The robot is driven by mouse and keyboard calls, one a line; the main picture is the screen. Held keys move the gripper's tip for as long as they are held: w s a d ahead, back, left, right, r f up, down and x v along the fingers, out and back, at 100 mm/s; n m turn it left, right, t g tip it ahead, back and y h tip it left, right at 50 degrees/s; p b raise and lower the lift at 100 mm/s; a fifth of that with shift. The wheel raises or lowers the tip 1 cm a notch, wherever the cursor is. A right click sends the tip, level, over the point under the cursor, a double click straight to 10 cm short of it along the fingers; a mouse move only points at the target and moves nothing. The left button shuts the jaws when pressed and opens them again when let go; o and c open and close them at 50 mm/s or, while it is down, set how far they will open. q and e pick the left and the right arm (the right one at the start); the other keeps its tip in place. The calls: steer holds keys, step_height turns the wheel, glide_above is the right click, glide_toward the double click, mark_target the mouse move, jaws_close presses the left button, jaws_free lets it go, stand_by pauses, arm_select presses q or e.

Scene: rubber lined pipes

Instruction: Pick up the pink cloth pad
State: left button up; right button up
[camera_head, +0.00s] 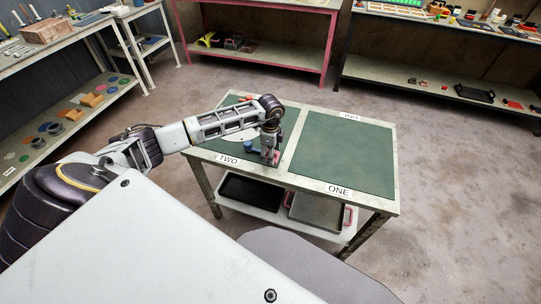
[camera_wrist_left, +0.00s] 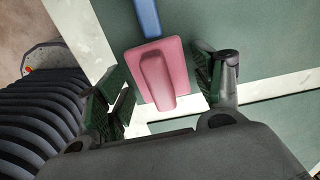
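The pink cloth pad (camera_wrist_left: 174,53) lies on the green table surface in the left wrist view. It has a flat square base with a raised pink ridge along its middle, and a blue strip (camera_wrist_left: 148,18) meets its far edge. My left gripper (camera_wrist_left: 162,86) is open, with one finger on each side of the pad and visible gaps to it. In the head view my left gripper (camera_head: 270,156) points down over the table section labelled TWO and hides most of the pad. A blue part (camera_head: 249,146) shows beside it. My right gripper is not in view.
The table's green section by the label ONE (camera_head: 339,191) is bare. A white round item (camera_head: 243,114) lies behind my left arm. A black tray (camera_head: 249,189) and a grey tray (camera_head: 317,210) sit on the shelf below. Loaded benches stand along the walls.

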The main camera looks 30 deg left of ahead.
arm_select(q)
steer(key=c, duration=0.6)
steer(key=shift+r, duration=0.2)
steer(key=shift+c, duration=0.2)
step_height(320, 180, up, 10)
steer(key=shift+f, duration=0.15)
stand_by(0.3)
steer(key=o, duration=0.3)
steer(key=shift+c, duration=1.1)
steer(key=shift+s+p, duration=0.25)
steer(key=shift+p, duration=0.25)
